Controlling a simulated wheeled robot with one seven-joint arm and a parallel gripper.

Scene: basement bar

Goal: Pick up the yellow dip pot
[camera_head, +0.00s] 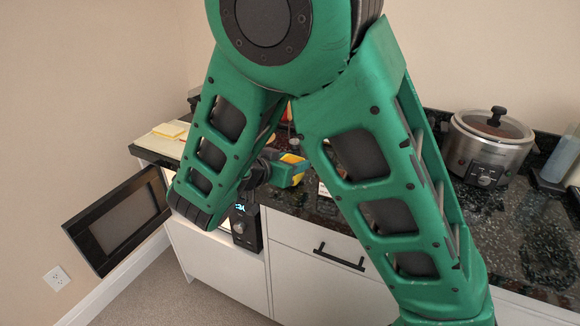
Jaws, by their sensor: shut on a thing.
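The yellow dip pot (292,158) shows as a small yellow patch above the counter's front part, between my arm links. My gripper (291,170) is shut on it. The fingers and my arm hide most of the pot, and I cannot tell whether its base touches the counter.
A steel slow cooker (487,148) stands on the dark speckled counter (500,215) at right, with a bottle (558,158) beyond it. A board with yellow slices (170,130) lies at the left end. An appliance door (120,220) hangs open below. My arm hides the middle.

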